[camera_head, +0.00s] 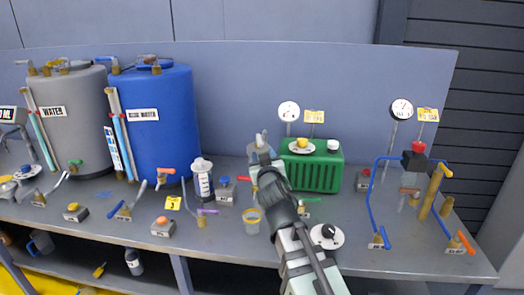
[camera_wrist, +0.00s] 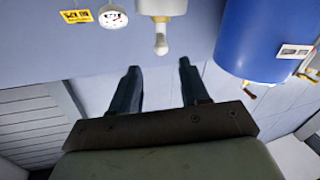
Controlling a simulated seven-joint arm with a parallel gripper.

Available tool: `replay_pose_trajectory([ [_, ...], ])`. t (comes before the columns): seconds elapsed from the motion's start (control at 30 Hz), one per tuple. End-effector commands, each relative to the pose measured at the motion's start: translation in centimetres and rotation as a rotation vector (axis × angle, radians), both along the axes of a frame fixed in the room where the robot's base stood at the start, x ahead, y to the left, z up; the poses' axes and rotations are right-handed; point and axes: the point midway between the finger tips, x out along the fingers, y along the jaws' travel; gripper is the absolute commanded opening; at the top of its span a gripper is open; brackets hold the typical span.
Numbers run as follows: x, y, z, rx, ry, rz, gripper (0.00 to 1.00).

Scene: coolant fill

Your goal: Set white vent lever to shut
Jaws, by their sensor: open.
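In the wrist view, turned upside down, a pale cylindrical vessel (camera_wrist: 162,6) hangs in from the top edge. A short fitting with a white rounded end (camera_wrist: 160,45) sticks out of it; this may be the white vent lever, seen nearly end-on, so I cannot tell its setting. My gripper (camera_wrist: 158,67) is open, its two dark fingers apart and empty. The rounded end lies just beyond the fingertips, roughly between them, with no contact visible.
A green ribbed box (camera_head: 316,172) stands close on the right of my gripper. The blue tank (camera_head: 176,120) and grey tank (camera_head: 72,115) stand left. Blue pipework (camera_head: 373,200) is far right.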

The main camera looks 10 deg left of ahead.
Motion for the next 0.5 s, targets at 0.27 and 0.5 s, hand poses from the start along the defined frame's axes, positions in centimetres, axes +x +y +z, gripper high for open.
replay_pose_trajectory([
  [0.27, -0.94, -0.23, 0.02, 0.000, 0.000, 0.000, 0.45],
  [0.5, -1.11, 0.23, 0.02, 0.000, -0.001, 0.007, 0.33],
])
